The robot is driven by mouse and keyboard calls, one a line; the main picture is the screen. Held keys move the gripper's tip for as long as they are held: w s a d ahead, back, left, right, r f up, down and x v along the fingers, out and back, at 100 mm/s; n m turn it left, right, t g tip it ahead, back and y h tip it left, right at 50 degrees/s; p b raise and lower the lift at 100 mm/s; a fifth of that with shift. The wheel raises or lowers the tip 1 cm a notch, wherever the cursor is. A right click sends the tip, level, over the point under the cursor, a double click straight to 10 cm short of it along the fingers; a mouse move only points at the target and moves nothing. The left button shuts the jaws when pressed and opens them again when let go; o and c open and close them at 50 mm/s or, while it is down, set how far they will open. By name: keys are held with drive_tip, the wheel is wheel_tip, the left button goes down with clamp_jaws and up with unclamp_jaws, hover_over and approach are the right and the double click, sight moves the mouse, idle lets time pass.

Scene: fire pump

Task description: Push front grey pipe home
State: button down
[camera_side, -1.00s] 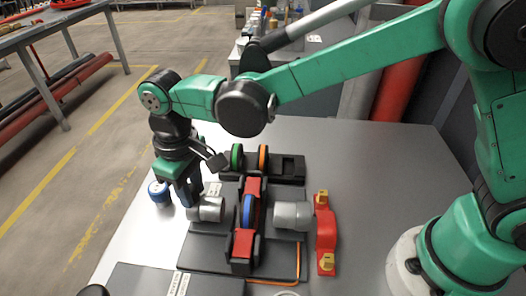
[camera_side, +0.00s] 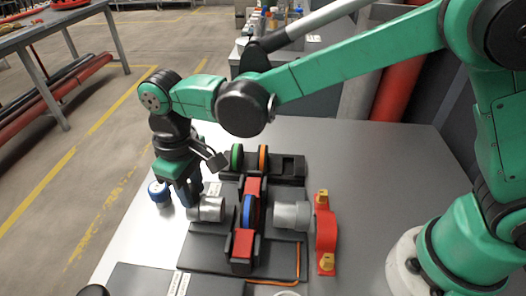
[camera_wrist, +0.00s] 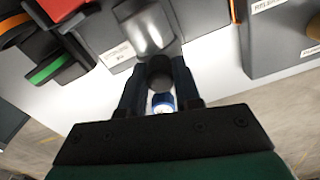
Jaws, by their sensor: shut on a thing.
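The front grey pipe (camera_side: 211,209) lies level on the left side of the pump in the side view. In the wrist view the pipe (camera_wrist: 150,30) is silvery with a dark round end. My gripper (camera_side: 193,203) is at its outer left end, and its fingers (camera_wrist: 160,88) are shut on the dark end. The pump body (camera_side: 243,243), black with red blocks and a blue ring, stands just right of the pipe. I cannot tell whether the pipe touches it. A second grey pipe (camera_side: 291,215) is on the pump's right side.
A blue-capped jar (camera_side: 159,192) stands close left of my gripper. A black rack (camera_side: 287,170) with green and orange rings is behind the pump. A red bracket (camera_side: 325,233) with yellow knobs stands at right. The tabletop (camera_side: 375,180) behind it is clear.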

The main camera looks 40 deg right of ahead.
sight(219, 202)
drive_tip(key=shift+s, duration=0.1)
drive_tip(key=shift+s+d, duration=1.45)
drive_tip(key=shift+d, duration=0.1)
drive_tip(key=c, duration=0.6)
unclamp_jaws()
drive_tip(key=shift+r, duration=2.8)
drive_tip(key=s+d+m+t, duration=0.1)
drive_tip(key=d+m+t, duration=0.2)
drive_tip(key=d, duration=0.6)
drive_tip(key=s+d+r+m+t, duration=0.1)
drive_tip(key=s+d+m+t, duration=0.1)
drive_tip(key=d, duration=0.7)
drive_tip(key=shift+s+d+m+t, duration=0.35)
drive_tip(key=shift+m+t, duration=0.15)
drive_tip(key=shift+t, duration=0.6)
